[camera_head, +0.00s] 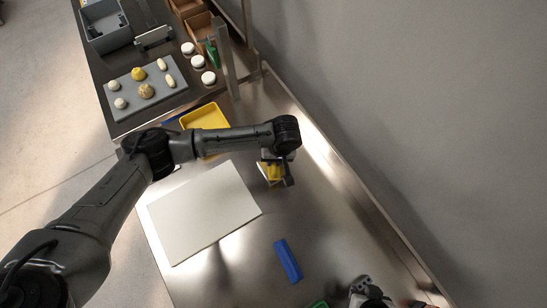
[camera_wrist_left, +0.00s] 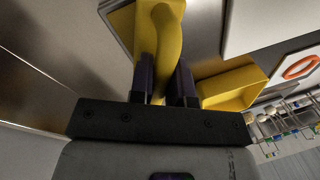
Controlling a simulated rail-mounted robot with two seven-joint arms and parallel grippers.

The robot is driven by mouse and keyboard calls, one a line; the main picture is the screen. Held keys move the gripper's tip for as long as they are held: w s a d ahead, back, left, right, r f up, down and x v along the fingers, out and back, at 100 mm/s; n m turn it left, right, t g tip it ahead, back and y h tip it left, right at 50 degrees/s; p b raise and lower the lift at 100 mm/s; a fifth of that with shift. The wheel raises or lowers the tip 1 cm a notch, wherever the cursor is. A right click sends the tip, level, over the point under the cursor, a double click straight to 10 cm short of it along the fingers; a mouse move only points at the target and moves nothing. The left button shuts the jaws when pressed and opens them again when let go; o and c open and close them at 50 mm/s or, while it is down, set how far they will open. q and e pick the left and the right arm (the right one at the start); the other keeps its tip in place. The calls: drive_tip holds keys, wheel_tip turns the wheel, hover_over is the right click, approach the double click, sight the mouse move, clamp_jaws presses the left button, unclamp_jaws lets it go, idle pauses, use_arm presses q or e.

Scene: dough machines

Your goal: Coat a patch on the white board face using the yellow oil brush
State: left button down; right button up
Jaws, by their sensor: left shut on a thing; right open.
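The white board (camera_head: 203,212) lies on the steel table, left of centre in the head view; a white surface also fills the upper right of the left wrist view (camera_wrist_left: 265,20). My left gripper (camera_head: 277,172) is beyond the board's upper right corner. It is shut on the yellow oil brush (camera_wrist_left: 165,45), whose handle stands between the dark fingers. In the head view only a small yellow part of the brush (camera_head: 270,174) shows beside the gripper. My right gripper (camera_head: 368,292) is open at the bottom edge, partly cut off.
A yellow tray (camera_head: 205,117) sits behind the board, partly covered by my left arm. A blue block-like object (camera_head: 288,260) lies right of the board, with a green item (camera_head: 318,304) below. Dough pieces on a grey tray (camera_head: 126,84) are at upper left. A wall borders the right.

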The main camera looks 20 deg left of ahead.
idle(0.6)
use_arm(q)
drive_tip(key=shift+f, duration=0.5)
idle(0.4)
idle(0.6)
idle(0.7)
drive_tip(key=shift+f+p, duration=0.1)
drive_tip(key=shift+p, duration=0.4)
idle(0.4)
drive_tip(key=shift+a+f, duration=0.1)
idle(0.9)
